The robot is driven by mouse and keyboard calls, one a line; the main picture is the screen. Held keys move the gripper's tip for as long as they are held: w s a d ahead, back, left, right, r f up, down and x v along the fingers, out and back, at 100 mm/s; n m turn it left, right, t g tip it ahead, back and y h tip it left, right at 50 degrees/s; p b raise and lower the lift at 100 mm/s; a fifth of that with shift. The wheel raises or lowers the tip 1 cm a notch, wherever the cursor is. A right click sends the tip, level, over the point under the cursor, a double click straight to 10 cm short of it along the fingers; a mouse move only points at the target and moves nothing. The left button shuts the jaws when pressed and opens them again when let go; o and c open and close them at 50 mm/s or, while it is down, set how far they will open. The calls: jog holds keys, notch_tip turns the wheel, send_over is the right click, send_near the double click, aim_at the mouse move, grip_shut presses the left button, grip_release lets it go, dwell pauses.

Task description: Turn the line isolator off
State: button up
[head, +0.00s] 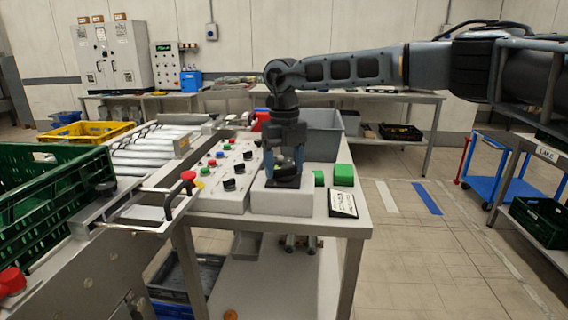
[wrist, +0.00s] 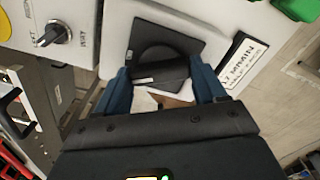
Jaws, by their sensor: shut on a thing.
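The line isolator is a black rotary handle (wrist: 160,73) on a dark square plate (wrist: 168,40), set on a pale box (head: 281,201) on the table in the head view. My gripper (head: 284,164) points down over it. In the wrist view its two blue fingers (wrist: 161,84) stand on either side of the handle and are shut on it. The handle's bar lies roughly across the picture between the fingers. The gripper body hides the near part of the box, and I cannot read any position marks on the plate.
A sloped control panel (head: 207,188) with coloured buttons and black knobs is left of the box. A grey bin (head: 322,130) stands behind. A roller conveyor (head: 150,155) and green crate (head: 50,190) are at left.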

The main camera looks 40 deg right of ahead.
aim_at(284, 167)
jog(key=n, duration=0.6)
jog(key=shift+r+p, duration=0.1)
jog(key=shift+p, duration=0.3)
jog(key=n, duration=0.5)
jog(key=shift+w, duration=0.1)
jog(key=shift+n, duration=0.5)
jog(key=o, duration=1)
jog(key=shift+o, duration=0.2)
jog(key=shift+r, duration=3.85)
